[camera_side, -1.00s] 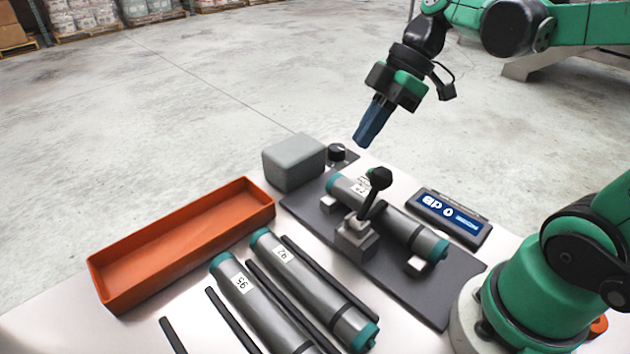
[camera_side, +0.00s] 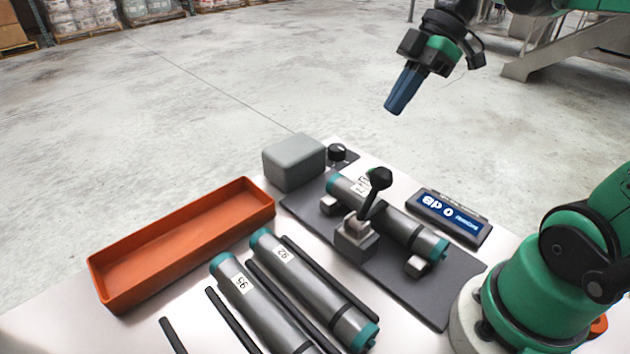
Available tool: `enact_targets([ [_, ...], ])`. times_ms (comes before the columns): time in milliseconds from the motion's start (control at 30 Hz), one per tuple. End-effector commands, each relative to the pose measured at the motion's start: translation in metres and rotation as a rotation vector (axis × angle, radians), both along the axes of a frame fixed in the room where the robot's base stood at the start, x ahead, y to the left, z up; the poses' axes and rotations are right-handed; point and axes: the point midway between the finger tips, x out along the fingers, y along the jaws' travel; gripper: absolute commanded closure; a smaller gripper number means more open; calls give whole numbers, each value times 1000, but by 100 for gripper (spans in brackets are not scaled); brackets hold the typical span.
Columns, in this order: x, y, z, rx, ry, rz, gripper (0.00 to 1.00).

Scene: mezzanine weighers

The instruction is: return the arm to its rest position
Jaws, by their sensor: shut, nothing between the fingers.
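My gripper (camera_side: 394,108) hangs in the air above and behind the table, at the upper right of the side view. Its blue fingers are shut with nothing between them, and they point down and slightly left. It is well apart from everything on the table. My arm reaches in from the right edge, and part of its upper end runs out of the picture.
A grey cylinder (camera_side: 398,222) lies on a dark plate (camera_side: 440,312) behind a black-knobbed lever (camera_side: 378,182). A blue display (camera_side: 447,213) is beside it. Cylinders labelled 92 (camera_side: 312,284) and 95 (camera_side: 262,307) lie between dark rails. An orange tray (camera_side: 130,293) and grey block (camera_side: 293,160) stand left.

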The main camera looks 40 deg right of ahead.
Motion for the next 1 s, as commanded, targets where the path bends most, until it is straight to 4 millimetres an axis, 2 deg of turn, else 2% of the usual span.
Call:
enact_targets([
  [433, 12, 72, -51, -1, 2, 6, 100],
  [600, -6, 97, -66, -58, 10, 5, 100],
  [1000, -7, 114, -69, -239, 11, -2, 100],
])
